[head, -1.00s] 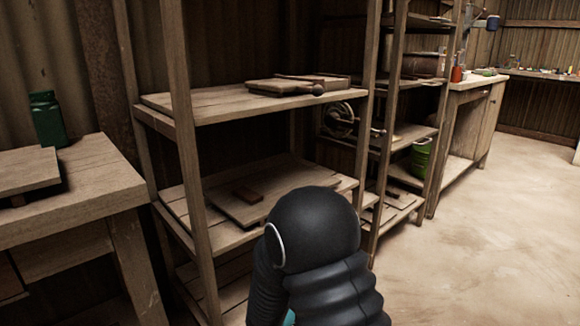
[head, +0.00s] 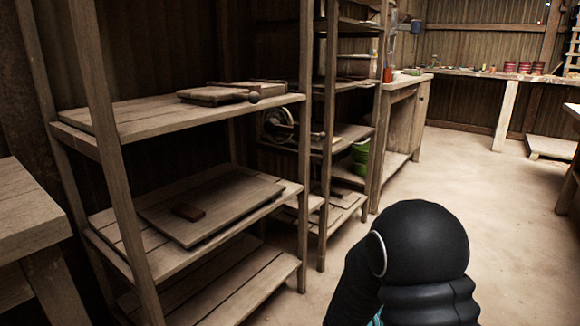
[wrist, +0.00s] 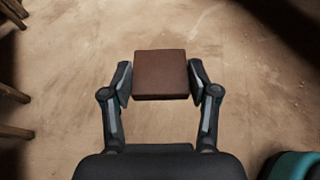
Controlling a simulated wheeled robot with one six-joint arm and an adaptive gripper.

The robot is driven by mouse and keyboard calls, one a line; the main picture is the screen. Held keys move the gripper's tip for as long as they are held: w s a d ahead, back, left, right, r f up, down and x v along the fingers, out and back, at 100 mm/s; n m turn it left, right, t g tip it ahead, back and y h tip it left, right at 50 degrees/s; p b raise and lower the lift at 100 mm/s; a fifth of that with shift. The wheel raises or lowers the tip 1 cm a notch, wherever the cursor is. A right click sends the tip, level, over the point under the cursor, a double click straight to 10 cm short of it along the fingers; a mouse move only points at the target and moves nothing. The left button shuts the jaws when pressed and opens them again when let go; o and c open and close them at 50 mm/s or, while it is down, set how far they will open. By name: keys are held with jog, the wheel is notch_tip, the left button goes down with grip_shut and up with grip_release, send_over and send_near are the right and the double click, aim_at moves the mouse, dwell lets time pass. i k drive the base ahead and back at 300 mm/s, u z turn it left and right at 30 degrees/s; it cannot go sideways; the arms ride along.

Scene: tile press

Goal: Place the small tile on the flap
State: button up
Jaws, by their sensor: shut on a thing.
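My gripper (wrist: 160,80) is shut on a brown square tile (wrist: 160,75) in the wrist view, one finger at each side, with bare floor behind it. In the head view my black arm hides the gripper and the held tile. On the shelf above, a wooden piece with a dark round knob (head: 253,97) lies by flat boards (head: 210,95). I cannot tell which piece is the flap.
The wooden rack (head: 112,165) stands left, with a second rack (head: 330,150) behind it. A table corner (head: 25,215) is at the left edge. A green bucket (head: 361,152) and a bench (head: 405,120) stand farther back. Open floor (head: 500,200) lies to the right.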

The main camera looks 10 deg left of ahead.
aim_at(216, 89)
jog(key=z, duration=1.05)
jog(key=i, duration=1.2)
jog(key=u, duration=3.15)
